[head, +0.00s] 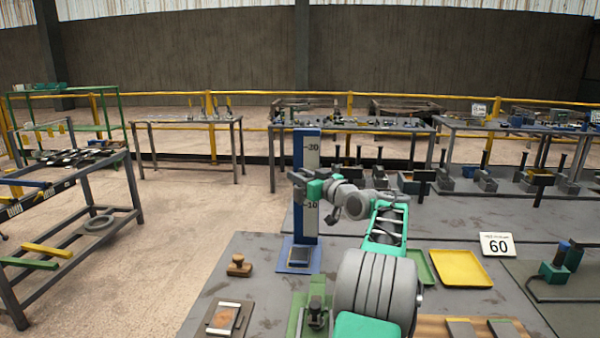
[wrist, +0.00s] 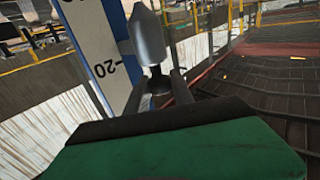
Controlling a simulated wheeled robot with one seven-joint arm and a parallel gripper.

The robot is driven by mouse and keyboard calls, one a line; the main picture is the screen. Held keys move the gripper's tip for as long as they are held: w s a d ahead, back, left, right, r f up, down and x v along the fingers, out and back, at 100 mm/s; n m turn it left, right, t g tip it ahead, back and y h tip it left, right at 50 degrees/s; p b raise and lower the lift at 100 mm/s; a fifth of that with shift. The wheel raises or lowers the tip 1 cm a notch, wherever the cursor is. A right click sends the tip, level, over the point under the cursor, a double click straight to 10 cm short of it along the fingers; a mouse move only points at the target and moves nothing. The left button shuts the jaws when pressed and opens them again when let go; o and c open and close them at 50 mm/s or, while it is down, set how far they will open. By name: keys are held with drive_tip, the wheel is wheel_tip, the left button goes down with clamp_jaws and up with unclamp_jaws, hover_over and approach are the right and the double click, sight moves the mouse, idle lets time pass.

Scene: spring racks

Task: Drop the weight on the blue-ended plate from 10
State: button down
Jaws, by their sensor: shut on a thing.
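A blue post (head: 299,150) with a white scale marked 20 and 10 stands on a blue-edged base (head: 287,267). A small dark plate (head: 299,256) lies on that base; I cannot tell whether its own ends are blue. My gripper (head: 294,177) is in front of the post, between the 20 and 10 marks in the picture. In the wrist view, my gripper (wrist: 160,88) is shut on a grey metal weight (wrist: 148,40) with a narrow neck. The weight is beside the scale (wrist: 97,50), with the 20 mark in view. Its height above the plate is unclear.
A framed plate (head: 227,318) with pale ends and a brown block (head: 239,265) lie on the near bench. A yellow tray (head: 461,268) and a "60" sign (head: 497,245) are to the right. A rack (head: 75,190) stands at left, with open floor beside it.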

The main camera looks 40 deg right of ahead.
sight(303, 201)
wheel_tip(303, 201, down, 8)
drive_tip(key=b, duration=0.4)
drive_tip(key=shift+b, duration=0.4)
drive_tip(key=c, duration=1.1)
unclamp_jaws()
drive_tip(key=s, duration=0.5)
drive_tip(key=s+a+b, duration=0.1)
drive_tip(key=s, duration=0.1)
drive_tip(key=shift+s, duration=0.4)
